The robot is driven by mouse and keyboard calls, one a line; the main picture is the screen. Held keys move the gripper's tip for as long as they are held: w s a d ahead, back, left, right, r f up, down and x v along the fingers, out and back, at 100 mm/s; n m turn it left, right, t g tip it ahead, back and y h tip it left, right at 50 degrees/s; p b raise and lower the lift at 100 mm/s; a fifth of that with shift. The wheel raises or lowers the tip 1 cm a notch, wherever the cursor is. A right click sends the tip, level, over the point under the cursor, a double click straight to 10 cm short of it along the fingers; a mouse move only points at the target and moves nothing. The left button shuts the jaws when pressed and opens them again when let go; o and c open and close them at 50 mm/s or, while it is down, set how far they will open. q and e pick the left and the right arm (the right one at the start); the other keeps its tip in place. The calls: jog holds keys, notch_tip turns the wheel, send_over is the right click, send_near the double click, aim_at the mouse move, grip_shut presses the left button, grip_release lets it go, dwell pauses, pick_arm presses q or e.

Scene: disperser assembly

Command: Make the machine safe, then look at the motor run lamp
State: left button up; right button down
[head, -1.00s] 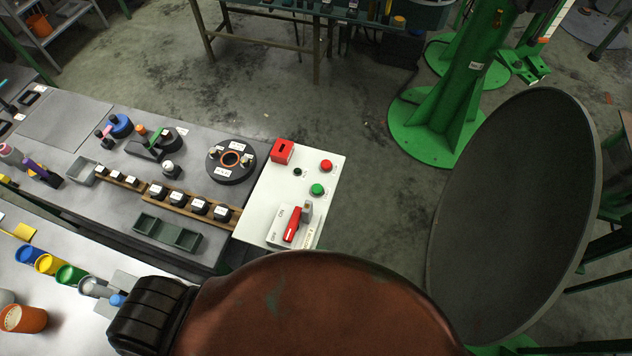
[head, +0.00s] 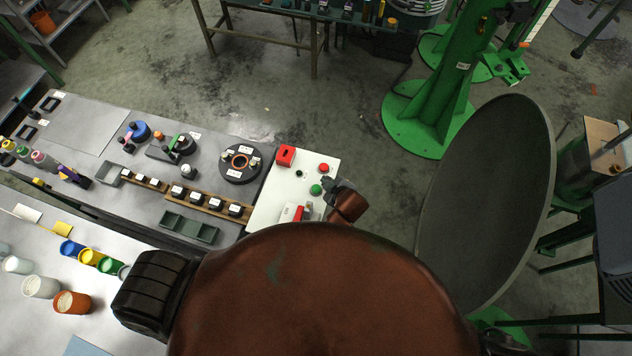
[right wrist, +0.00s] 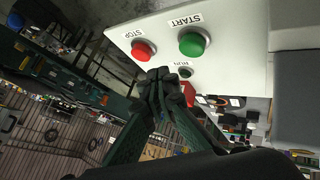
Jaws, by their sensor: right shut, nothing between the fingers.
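The white control panel (head: 274,191) is at the right end of the bench. In the right wrist view it carries a red STOP button (right wrist: 143,50), a green START button (right wrist: 193,42) and a small RUN lamp (right wrist: 186,72), which looks dark. In the head view the red button (head: 323,168), green button (head: 315,189) and dark lamp (head: 299,174) also show. A red switch handle (head: 299,214) is partly hidden by my own body. My right gripper (head: 331,185) is shut and empty by the panel's right edge, close to the green button; I cannot tell whether it touches. My left gripper is out of view.
A red box (head: 285,156) sits at the panel's far corner. A round black fixture (head: 241,163), a wooden rack of labelled blocks (head: 202,200) and a green tray (head: 189,227) lie left of the panel. A big dark disc (head: 485,190) stands to the right, with floor between.

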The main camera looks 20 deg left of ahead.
pick_arm(q)
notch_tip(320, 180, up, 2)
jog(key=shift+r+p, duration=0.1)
jog(key=shift+p, duration=0.5)
pick_arm(e)
jog(key=s+a+r+n, duration=0.1)
jog(key=a+r, duration=0.2)
jog(key=r, duration=0.2)
jog(key=shift+a+r+n+y, duration=0.2)
jog(key=shift+n+y, duration=0.1)
jog(key=shift+y, duration=0.1)
jog(key=b, duration=0.7)
send_over(317, 190)
notch_tip(317, 190, down, 8)
jog(key=shift+r, duration=0.2)
jog(key=shift+a+f+b, duration=0.1)
jog(key=shift+f+b, duration=0.2)
jog(key=shift+f, duration=0.35)
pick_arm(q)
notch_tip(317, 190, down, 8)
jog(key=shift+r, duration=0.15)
